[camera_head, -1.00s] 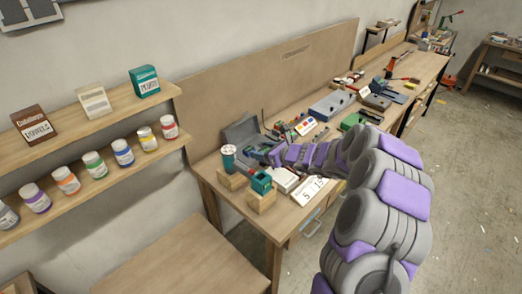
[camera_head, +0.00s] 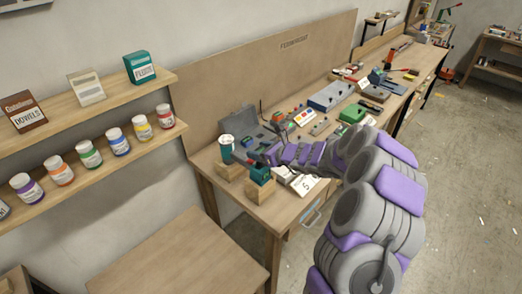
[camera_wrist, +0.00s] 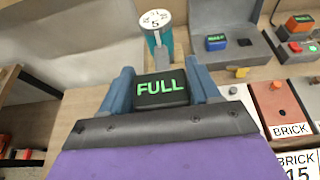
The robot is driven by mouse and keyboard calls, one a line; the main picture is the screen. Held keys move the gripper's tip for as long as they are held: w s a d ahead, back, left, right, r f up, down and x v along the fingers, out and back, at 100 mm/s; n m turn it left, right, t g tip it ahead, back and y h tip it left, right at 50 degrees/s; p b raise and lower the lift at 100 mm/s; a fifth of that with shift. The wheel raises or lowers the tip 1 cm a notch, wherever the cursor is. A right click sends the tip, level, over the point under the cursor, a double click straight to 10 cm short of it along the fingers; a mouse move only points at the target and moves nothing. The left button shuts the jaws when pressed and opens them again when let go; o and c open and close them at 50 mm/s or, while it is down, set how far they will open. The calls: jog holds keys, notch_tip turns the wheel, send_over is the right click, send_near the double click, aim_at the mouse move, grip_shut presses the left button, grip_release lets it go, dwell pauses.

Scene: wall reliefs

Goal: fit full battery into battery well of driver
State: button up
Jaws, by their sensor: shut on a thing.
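My gripper (camera_wrist: 163,92) is shut on a black full battery (camera_wrist: 161,88) with green "FULL" lettering, held between its blue fingers. The driver appears as teal parts on wooden blocks at the bench's near end. One is an upright teal cylinder (camera_head: 226,150) with a pale top, also straight beyond the battery in the wrist view (camera_wrist: 157,28). The other is a teal block (camera_head: 261,174) on the front wooden block. In the head view my gripper (camera_head: 266,157) is just behind this block, and the battery in it is hard to make out. I cannot see into the battery well.
A grey case (camera_head: 240,122) stands behind on the bench. In the wrist view a grey holder (camera_wrist: 218,45) with small blue and black blocks is at the upper right, beside parts labelled BRICK (camera_wrist: 280,108). Shelves with bottles (camera_head: 120,142) line the left wall.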

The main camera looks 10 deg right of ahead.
jog(key=shift+a, duration=0.55)
jog(key=shift+d, duration=0.75)
jog(key=shift+a, duration=0.75)
jog(key=shift+d, duration=0.3)
jog(key=shift+a+p, duration=0.15)
jog(key=shift+p, duration=0.15)
jog(key=shift+f+b, duration=1.3)
jog(key=shift+f, duration=0.9)
jog(key=o, duration=1.3)
jog(key=shift+c, duration=0.2)
jog(key=shift+s, duration=0.1)
jog(key=p+v, duration=0.2)
jog(key=v, duration=1.5)
jog(key=shift+d+p, duration=0.25)
jog(key=shift+p, duration=0.05)
